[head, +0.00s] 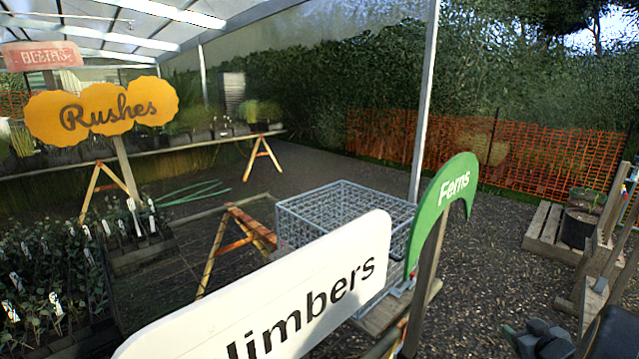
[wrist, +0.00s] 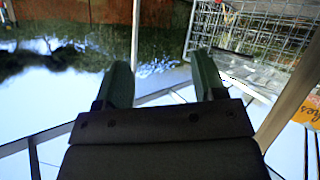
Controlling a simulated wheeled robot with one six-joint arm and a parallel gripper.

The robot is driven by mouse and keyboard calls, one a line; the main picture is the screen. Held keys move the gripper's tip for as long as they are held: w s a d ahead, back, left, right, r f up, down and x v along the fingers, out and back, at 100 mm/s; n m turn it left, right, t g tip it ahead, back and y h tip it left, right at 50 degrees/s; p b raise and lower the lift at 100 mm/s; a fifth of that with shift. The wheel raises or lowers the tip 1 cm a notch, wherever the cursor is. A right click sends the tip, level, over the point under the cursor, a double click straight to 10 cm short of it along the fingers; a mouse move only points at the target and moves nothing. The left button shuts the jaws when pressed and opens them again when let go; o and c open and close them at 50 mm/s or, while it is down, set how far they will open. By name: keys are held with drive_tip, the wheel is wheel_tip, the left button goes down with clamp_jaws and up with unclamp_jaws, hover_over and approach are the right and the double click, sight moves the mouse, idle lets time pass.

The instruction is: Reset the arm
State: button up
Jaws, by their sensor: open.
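My gripper (wrist: 162,72) shows in the wrist view with its two dark green fingers spread apart. It is open and nothing shows between the fingers. The wrist view is upside down, with sky toward the bottom. A dark grey part at the lower right of the head view (head: 540,340) looks like part of my arm, but I cannot tell its pose. The fingers do not show clearly in the head view.
A wire crate (head: 345,188) stands mid-scene, behind the white "limbers" sign (head: 290,290) and beside the green "Ferns" sign (head: 440,205). Potted plants (head: 45,270) fill the left. A yellow "Rushes" sign (head: 100,112) stands behind them. Gravel is open at right centre (head: 480,265).

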drive_tip(key=s+a+r+g+p, duration=0.1)
drive_tip(key=s+a+r+g, duration=0.2)
drive_tip(key=a, duration=0.8)
drive_tip(key=s+a+r+m+g+y+p, duration=0.1)
drive_tip(key=s+a+r+g, duration=0.2)
drive_tip(key=s+a, duration=0.3)
drive_tip(key=s+a+r+g+y+p, duration=0.1)
drive_tip(key=s+a+r+g, duration=0.2)
drive_tip(key=a, duration=1.3)
drive_tip(key=shift+s+r+m+p, duration=0.3)
drive_tip(key=shift+s+r, duration=0.15)
drive_tip(key=shift+s, duration=0.4)
